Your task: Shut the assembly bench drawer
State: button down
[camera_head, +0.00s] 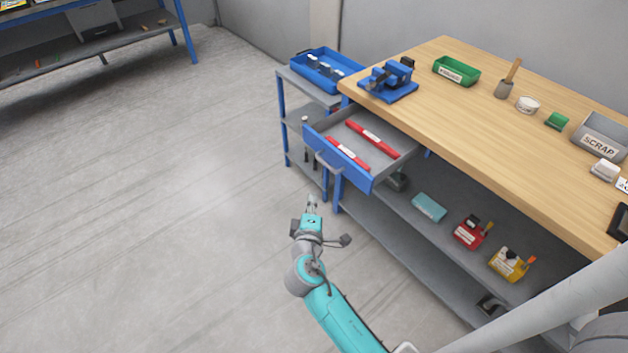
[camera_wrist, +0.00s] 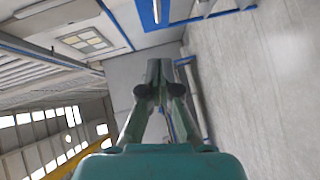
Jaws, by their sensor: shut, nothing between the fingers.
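The assembly bench drawer (camera_head: 338,161) stands pulled out from under the left end of the wooden bench top (camera_head: 480,95). It has a blue front with a grey handle (camera_head: 328,163), and two red items with white labels (camera_head: 372,138) lie inside. My gripper (camera_head: 311,200) is shut and empty. In the head view it shows in front of the drawer, just below and left of its front, apart from the handle. In the wrist view the closed fingers (camera_wrist: 158,75) point away from the camera; I cannot clearly make out the drawer there.
A blue vise (camera_head: 388,82), a green bin (camera_head: 456,71) and a grey scrap bin (camera_head: 602,137) stand on the bench. The lower shelf holds a red caddy (camera_head: 470,232) and a yellow caddy (camera_head: 508,264). A side rack with a blue tray (camera_head: 326,68) adjoins. The floor at left is clear.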

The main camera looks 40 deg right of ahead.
jog(key=s+d+x, duration=0.1)
jog(key=d+x, duration=0.1)
jog(key=x, duration=1)
jog(key=shift+d, duration=0.25)
